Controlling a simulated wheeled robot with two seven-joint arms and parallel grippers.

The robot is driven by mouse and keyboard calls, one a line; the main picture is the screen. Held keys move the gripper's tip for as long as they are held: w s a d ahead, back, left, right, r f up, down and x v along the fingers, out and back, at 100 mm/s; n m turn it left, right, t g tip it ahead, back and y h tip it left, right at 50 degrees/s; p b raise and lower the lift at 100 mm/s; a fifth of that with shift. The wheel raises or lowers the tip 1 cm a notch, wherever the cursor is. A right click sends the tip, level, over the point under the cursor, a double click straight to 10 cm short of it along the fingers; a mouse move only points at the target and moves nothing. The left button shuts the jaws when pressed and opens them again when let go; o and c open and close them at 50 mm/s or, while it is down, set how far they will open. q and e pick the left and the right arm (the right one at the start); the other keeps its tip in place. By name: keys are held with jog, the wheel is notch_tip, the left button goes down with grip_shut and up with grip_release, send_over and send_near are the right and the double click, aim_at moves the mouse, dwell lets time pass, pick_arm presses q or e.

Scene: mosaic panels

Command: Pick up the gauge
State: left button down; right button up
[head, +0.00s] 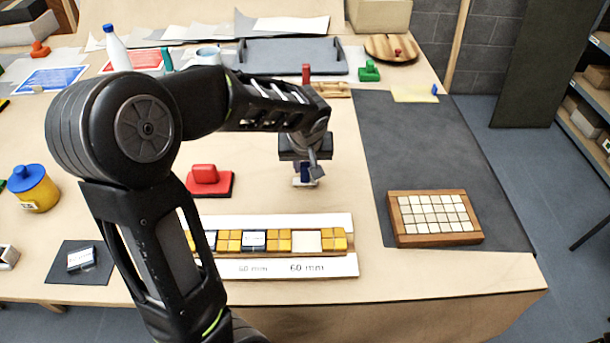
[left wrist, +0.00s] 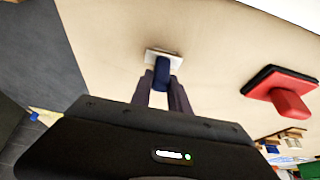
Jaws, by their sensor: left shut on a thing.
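The gauge, as I take it, is a small piece with a blue grip and a flat white base (head: 303,182). It also shows in the left wrist view (left wrist: 162,72). My left gripper (head: 311,166) points down over it, right of the red block. In the left wrist view my left gripper's fingers (left wrist: 162,92) are shut on the blue grip. The fingers hide part of the grip. I cannot tell whether the white base touches the table. My right gripper is not in view.
A red block on a dark plate (head: 208,180) lies left of the gauge. A white strip marked 60 mm (head: 330,265) with yellow and pale tiles lies in front. A wooden tray of pale tiles (head: 396,225) stands on a dark mat (head: 400,140) at right. Bare table surrounds the gauge.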

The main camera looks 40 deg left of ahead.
aim_at(305, 163)
pick_arm(q)
jog(key=shift+r, duration=0.1)
notch_tip(305, 163, up, 10)
jog(key=shift+f+b, duration=0.1)
jog(key=shift+b, duration=0.35)
dwell(0.6)
